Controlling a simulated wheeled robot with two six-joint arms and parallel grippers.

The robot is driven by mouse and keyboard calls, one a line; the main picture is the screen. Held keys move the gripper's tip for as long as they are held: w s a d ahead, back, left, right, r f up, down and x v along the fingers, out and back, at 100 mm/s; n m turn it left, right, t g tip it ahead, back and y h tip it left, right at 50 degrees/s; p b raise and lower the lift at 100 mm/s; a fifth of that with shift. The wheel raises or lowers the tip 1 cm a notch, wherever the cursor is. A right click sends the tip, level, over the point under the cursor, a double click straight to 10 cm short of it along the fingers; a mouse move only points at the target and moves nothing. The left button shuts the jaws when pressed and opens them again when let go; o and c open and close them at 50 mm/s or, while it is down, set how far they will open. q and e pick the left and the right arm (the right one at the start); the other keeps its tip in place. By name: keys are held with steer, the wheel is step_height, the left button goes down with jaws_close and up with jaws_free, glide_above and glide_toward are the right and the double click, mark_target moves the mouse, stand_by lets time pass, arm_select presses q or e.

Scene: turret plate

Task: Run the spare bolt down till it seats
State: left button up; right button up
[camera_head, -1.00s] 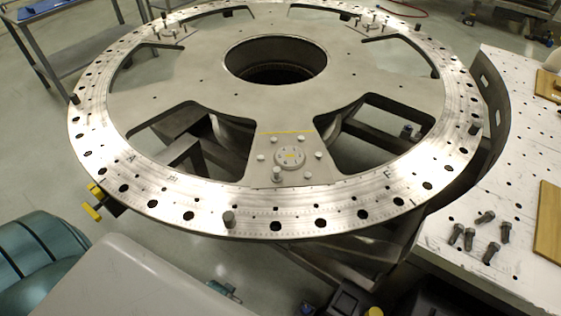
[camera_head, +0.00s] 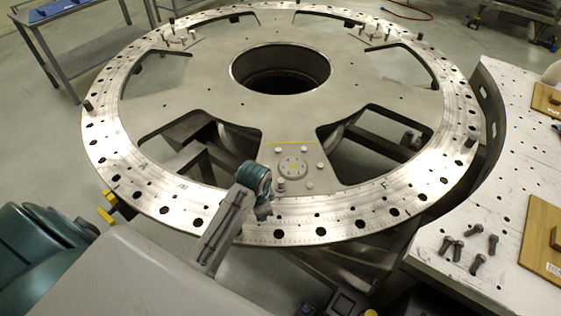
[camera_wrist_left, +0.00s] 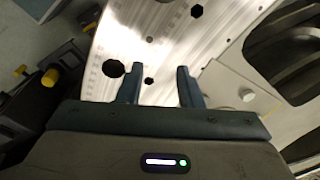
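The turret plate (camera_head: 190,100) is a large metal ring with holes around its rim. Several dark loose bolts (camera_head: 478,262) lie on the white perforated table at the right; I cannot tell which one is the spare. Several bolts stand in the rim, one at the left (camera_head: 87,106). My left arm reaches over the near rim. In the left wrist view, my left gripper (camera_wrist_left: 157,78) is open, with its two fingers apart and nothing between them, above the rim and its dark holes (camera_wrist_left: 113,68). In the head view, my arm hides part of the near rim. My right gripper is out of view.
The perforated table (camera_head: 420,240) stands close to the plate's right side, with wooden boards (camera_head: 541,240) on it. A yellow-handled clamp (camera_head: 107,213) sits at the plate's left edge. A grey bench (camera_head: 80,45) stands at the back left.

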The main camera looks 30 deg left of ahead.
mark_target(281, 180)
arm_select(q)
steer(key=w+r+m, duration=0.1)
steer(key=w, duration=0.3)
steer(key=w+r+m, duration=0.2)
steer(key=w, duration=0.3)
steer(key=w+r+m+g, duration=0.1)
steer(key=w, duration=0.4)
steer(key=shift+a+r+m, duration=0.3)
steer(key=shift+a+m, duration=0.05)
steer(key=shift+m, duration=0.05)
steer(key=shift+w+r+m+h, duration=0.2)
steer(key=shift+w+m+h, duration=0.1)
step_height(281, 180, down, 7)
steer(key=shift+r, duration=0.1)
steer(key=n, duration=0.3)
steer(key=shift+n, duration=0.4)
steer(key=n, duration=3.2)
